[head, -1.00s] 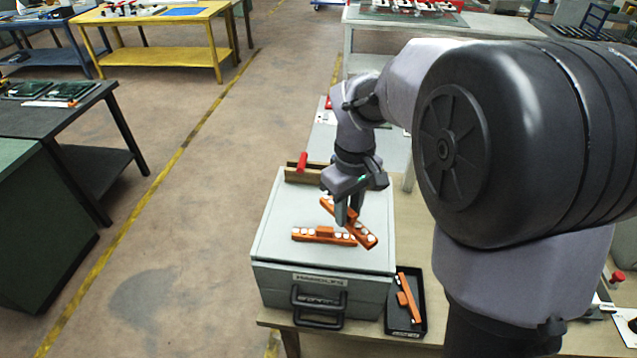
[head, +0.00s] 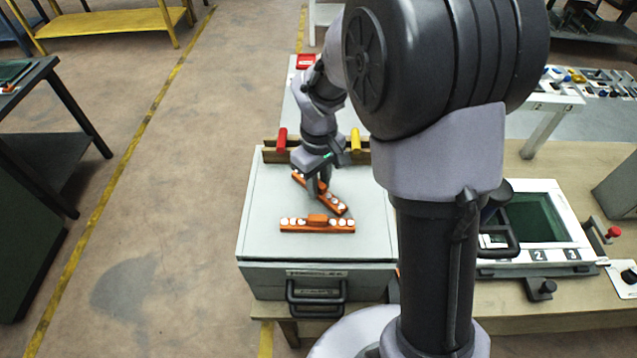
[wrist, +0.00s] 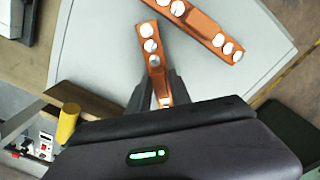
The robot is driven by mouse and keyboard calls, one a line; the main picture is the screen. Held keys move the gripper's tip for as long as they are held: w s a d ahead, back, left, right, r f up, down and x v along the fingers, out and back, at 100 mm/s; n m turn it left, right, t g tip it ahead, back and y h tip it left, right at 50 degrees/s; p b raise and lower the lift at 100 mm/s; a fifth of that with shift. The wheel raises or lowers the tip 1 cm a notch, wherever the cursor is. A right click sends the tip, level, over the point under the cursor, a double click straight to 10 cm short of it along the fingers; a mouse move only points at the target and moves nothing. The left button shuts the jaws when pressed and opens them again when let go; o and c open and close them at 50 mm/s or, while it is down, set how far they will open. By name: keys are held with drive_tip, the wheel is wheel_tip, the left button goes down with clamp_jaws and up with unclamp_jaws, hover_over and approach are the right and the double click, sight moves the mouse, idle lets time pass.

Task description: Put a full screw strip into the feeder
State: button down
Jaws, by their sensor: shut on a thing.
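My gripper (head: 317,190) is shut on an orange screw strip (head: 335,206) over the lid of the grey case (head: 270,190). The held strip has white screws showing at both ends; its middle is hidden by the fingers. In the wrist view my gripper (wrist: 160,98) grips this strip (wrist: 148,58), and several screws show beyond the fingers. A second orange strip (head: 317,228) lies on the lid in front of the held one, with white screws on both sides of its raised middle. It also shows in the wrist view (wrist: 205,27). I cannot tell the held strip's height above the lid.
A wooden rack with a red handle (head: 281,140) and a yellow handle (head: 355,140) stands behind the case. A white-framed device with a green panel (head: 535,217) is on the bench at right, partly behind my arm. The lid's left side is clear.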

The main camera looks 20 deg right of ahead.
drive_tip(key=shift+w+f, duration=0.1)
drive_tip(key=shift+f, duration=0.05)
drive_tip(key=c, duration=1.2)
unclamp_jaws()
drive_tip(key=shift+o, duration=0.2)
